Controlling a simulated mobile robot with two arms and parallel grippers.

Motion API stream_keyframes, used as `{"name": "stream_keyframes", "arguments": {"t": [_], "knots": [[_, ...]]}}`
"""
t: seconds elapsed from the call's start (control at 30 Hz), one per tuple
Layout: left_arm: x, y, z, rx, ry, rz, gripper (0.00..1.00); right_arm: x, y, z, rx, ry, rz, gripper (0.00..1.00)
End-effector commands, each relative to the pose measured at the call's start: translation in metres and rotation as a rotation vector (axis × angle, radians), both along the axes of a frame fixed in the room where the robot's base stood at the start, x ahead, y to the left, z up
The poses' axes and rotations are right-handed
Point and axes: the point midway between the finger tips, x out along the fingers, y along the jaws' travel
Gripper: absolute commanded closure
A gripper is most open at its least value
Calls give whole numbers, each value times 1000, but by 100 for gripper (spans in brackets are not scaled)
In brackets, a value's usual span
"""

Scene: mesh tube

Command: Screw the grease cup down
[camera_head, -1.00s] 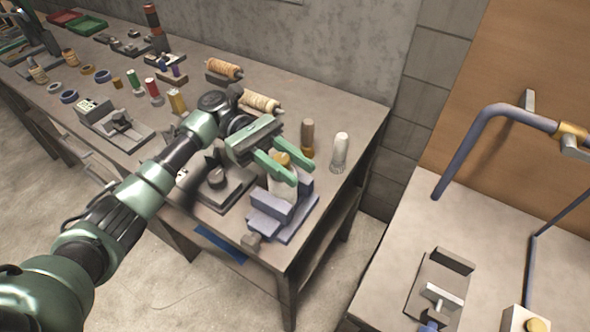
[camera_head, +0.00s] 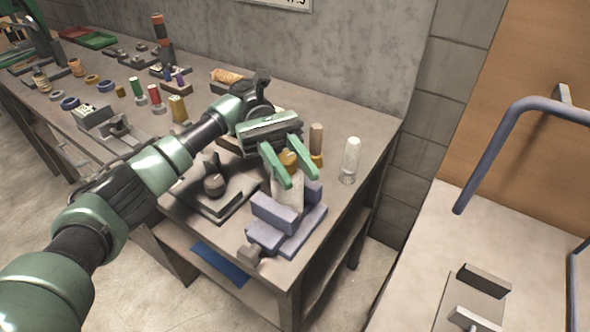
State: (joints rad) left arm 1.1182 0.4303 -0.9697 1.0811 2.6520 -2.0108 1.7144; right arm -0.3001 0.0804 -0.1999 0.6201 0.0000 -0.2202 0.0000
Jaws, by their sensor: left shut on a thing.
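The grease cup appears as a brass-coloured cap (camera_head: 288,158) on top of a pale block (camera_head: 287,190). The block is clamped upright in a blue-grey vise (camera_head: 284,226) at the near right corner of the workbench. My left gripper (camera_head: 290,172) reaches over the vise from the left. Its two green fingers stand on either side of the brass cap and are shut on it. The fingers partly hide the cap and the block. My right gripper is not in view.
A clear-topped cylinder (camera_head: 351,160) and a brown-handled tool (camera_head: 316,145) stand close to the right of the gripper. A dark fixture with a round knob (camera_head: 214,184) lies left of the vise.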

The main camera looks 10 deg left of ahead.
Motion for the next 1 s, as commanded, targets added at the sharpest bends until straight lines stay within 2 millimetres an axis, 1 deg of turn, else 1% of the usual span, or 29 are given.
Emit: {"name": "stream_keyframes", "arguments": {"t": [0.17,0.2,0.23,0.27,0.67,0.77,0.87,0.97,1.0], "knots": [[0,0,0,2,1,-1,100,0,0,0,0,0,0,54],[0,0,0,2,1,-1,62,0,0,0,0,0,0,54],[0,0,0,1,1,0,54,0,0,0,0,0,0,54],[0,0,0,1,1,0,48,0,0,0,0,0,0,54],[0,0,0,1,1,1,48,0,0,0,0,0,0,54],[0,0,3,0,-1,1,48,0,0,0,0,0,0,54],[0,0,14,-1,-2,0,48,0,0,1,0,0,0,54],[0,0,33,-1,-5,1,48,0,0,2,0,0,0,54],[0,0,42,-1,-5,1,48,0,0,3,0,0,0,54]]}}
